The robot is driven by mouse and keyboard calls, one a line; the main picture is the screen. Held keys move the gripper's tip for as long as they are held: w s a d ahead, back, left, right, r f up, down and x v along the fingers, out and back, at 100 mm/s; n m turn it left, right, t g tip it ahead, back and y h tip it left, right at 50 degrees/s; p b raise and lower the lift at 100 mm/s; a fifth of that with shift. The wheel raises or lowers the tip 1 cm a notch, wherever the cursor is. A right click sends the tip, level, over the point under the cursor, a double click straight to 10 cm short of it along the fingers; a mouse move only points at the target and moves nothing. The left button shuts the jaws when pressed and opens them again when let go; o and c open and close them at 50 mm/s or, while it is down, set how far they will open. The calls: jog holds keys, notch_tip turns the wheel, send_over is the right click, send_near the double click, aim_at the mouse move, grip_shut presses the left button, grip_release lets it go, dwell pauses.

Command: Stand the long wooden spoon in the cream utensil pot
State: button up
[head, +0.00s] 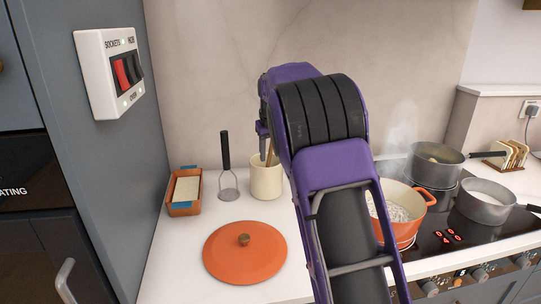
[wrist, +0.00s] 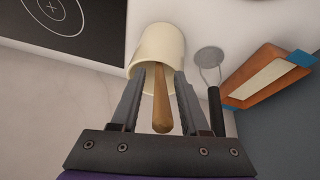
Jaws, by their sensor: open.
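The cream utensil pot (head: 266,178) stands on the white worktop by the back wall, left of my arm in the head view. The wooden spoon (head: 270,152) stands in the pot with its handle up; its lower end is hidden inside. In the wrist view the spoon handle (wrist: 161,100) rises out of the pot (wrist: 160,45) and lies between my gripper's (wrist: 160,80) two fingers. The fingers are apart, with a gap on each side of the handle. In the head view my arm hides most of the gripper.
A masher (head: 227,170) and a terracotta dish (head: 185,192) stand left of the pot. An orange lid (head: 245,262) lies in front. The hob at right holds an orange pan (head: 408,198) and steel pans (head: 434,166). A switch panel (head: 109,75) is at left.

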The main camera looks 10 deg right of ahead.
jog(key=p+v, duration=0.1)
jog(key=v, duration=1.6)
jog(key=shift+d, duration=0.25)
